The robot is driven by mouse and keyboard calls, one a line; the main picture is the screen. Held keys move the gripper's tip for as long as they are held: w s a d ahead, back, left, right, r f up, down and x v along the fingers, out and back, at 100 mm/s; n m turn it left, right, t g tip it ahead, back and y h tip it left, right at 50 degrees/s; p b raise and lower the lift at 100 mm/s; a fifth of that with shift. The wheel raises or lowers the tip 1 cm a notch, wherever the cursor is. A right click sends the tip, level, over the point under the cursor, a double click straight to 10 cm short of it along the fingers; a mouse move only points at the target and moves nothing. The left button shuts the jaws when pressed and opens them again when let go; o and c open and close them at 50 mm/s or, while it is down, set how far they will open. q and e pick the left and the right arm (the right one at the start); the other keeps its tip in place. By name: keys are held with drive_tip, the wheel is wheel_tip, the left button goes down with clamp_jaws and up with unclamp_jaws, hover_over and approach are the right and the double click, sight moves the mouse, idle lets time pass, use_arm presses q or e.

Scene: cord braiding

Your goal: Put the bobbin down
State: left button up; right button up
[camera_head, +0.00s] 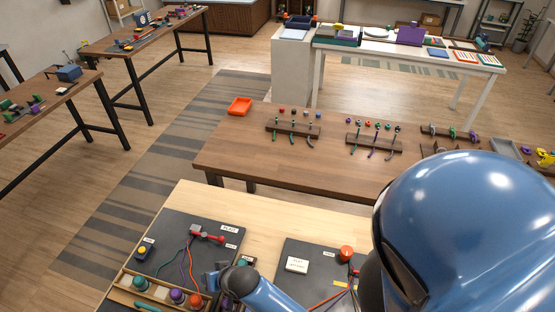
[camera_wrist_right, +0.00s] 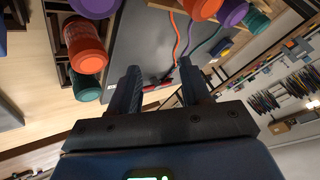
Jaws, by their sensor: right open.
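Several bobbins sit around a wooden rack (camera_head: 122,290) at the lower left in the head view: a teal one (camera_head: 141,283), a purple one (camera_head: 178,296) and an orange one (camera_head: 195,301). Another teal piece (camera_head: 245,262) shows behind my right gripper (camera_head: 218,278). In the right wrist view my right gripper (camera_wrist_right: 161,84) is open, with no bobbin between its fingers. An orange bobbin (camera_wrist_right: 85,48) and a teal bobbin (camera_wrist_right: 86,87) show to its left; purple (camera_wrist_right: 232,12) and teal (camera_wrist_right: 256,24) bobbins show at upper right. My left gripper is not in view.
Coloured cords (camera_head: 188,262) run across the dark mat from a red holder (camera_head: 208,236). A second dark mat bears a red-orange knob (camera_head: 346,253) and a white card (camera_head: 297,264). A brown table (camera_head: 235,150) with cord racks stands beyond. My blue arm hides the lower right.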

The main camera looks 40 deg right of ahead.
drive_tip(key=s+d+r+n+t+h, duration=0.1)
drive_tip(key=s+d+r+n+t, duration=0.1)
drive_tip(key=s+d+r+t, duration=0.3)
drive_tip(key=s+d+r+n+t+h, duration=0.1)
drive_tip(key=s+d+r+t, duration=0.4)
drive_tip(key=s+r, duration=0.7)
drive_tip(key=shift+s+r+n, duration=0.25)
drive_tip(key=shift+r+n, duration=0.25)
drive_tip(key=shift+n, duration=0.2)
drive_tip(key=shift+f, duration=0.15)
wheel_tip(320, 180, down, 8)
drive_tip(key=b, duration=0.7)
drive_tip(key=shift+r+b, duration=0.25)
drive_tip(key=shift+b, duration=0.1)
